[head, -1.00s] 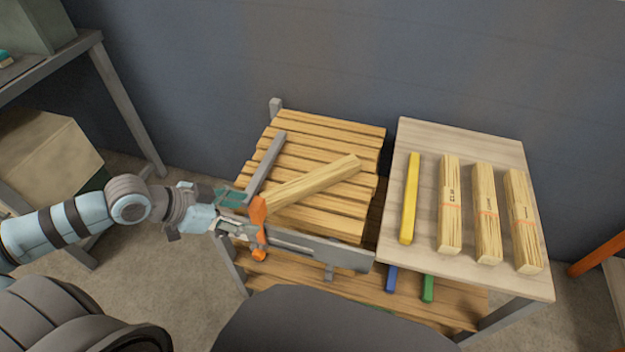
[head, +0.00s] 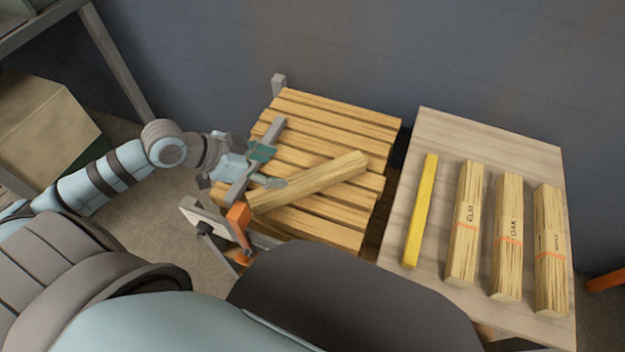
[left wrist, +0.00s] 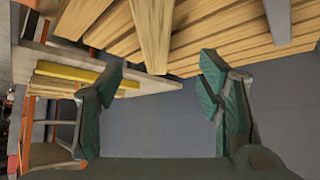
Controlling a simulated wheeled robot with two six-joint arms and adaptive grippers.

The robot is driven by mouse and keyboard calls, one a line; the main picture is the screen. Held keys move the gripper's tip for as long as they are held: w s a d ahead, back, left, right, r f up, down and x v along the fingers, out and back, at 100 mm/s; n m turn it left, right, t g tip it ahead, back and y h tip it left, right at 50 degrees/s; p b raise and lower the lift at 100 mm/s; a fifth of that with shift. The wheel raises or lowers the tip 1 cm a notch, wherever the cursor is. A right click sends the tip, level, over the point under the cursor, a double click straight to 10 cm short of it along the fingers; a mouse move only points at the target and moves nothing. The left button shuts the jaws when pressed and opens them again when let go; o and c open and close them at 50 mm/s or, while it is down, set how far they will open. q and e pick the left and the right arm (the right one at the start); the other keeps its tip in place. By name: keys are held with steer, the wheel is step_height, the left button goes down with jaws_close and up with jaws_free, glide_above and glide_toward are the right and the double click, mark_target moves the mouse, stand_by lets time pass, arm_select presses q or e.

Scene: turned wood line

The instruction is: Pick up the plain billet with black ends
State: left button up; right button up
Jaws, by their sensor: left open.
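A plain pale billet (head: 310,183) lies diagonally across a slatted wooden stack (head: 350,120). I see no black on its ends from here, and no other billet on the stack. My left gripper (head: 268,167) is open and empty above the stack, by the billet's left part. In the left wrist view, the billet (left wrist: 153,38) runs down from the top edge, beyond the open green fingers of the left gripper (left wrist: 160,92) and not between them. My right gripper is not in view.
A grey bar with an orange clamp (head: 238,216) stands at the stack's front left.

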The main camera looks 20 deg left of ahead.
mark_target(304, 178)
arm_select(q)
steer(key=x, duration=0.2)
steer(key=b+x, duration=0.1)
steer(key=x, duration=0.1)
steer(key=shift+s+d+f+b, duration=0.15)
steer(key=shift+s+b, duration=0.1)
steer(key=shift+b, duration=0.05)
steer(key=b+x, duration=0.2)
steer(key=x, duration=0.4)
steer(key=shift+d+f+b, duration=0.3)
steer(key=shift+b, duration=0.05)
steer(key=shift+w+d+f, duration=0.1)
steer(key=shift+w, duration=0.05)
steer(key=shift+c, duration=0.3)
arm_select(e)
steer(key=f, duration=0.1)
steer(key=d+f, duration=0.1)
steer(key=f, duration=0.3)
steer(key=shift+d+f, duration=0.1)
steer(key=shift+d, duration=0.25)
arm_select(q)
jaws_close()
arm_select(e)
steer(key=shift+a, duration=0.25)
